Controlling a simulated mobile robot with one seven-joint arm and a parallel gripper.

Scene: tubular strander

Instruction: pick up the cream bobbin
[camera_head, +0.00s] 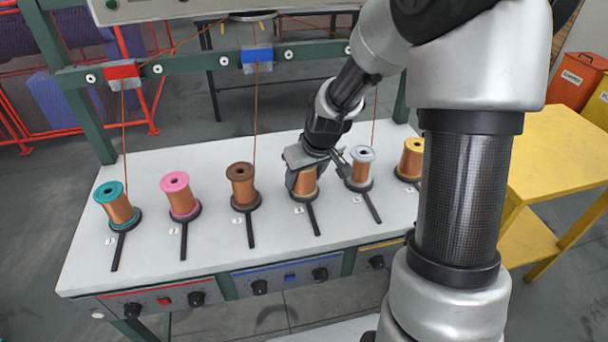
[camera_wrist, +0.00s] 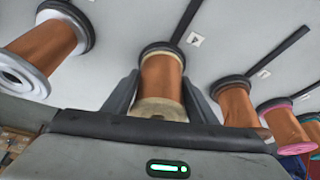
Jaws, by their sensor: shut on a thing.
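The cream bobbin (camera_wrist: 160,108) is wound with copper wire and shows its cream flange toward the wrist camera. My gripper (camera_wrist: 158,90) has one finger on each side of it and is shut on its body. In the head view the cream bobbin (camera_head: 306,186) stands upright on the white bench, at a dark round holder (camera_head: 304,197) with a black bar. My gripper (camera_head: 306,172) comes down over it from above and hides its top. I cannot tell whether the bobbin is lifted off its holder.
A grey-white bobbin (camera_head: 361,168) stands close to the right, with a yellow bobbin (camera_head: 411,160) beyond. A brown bobbin (camera_head: 242,187), pink bobbin (camera_head: 180,196) and teal bobbin (camera_head: 117,205) stand to the left. A green rail (camera_head: 190,62) with hanging wires crosses behind the bench (camera_head: 250,247).

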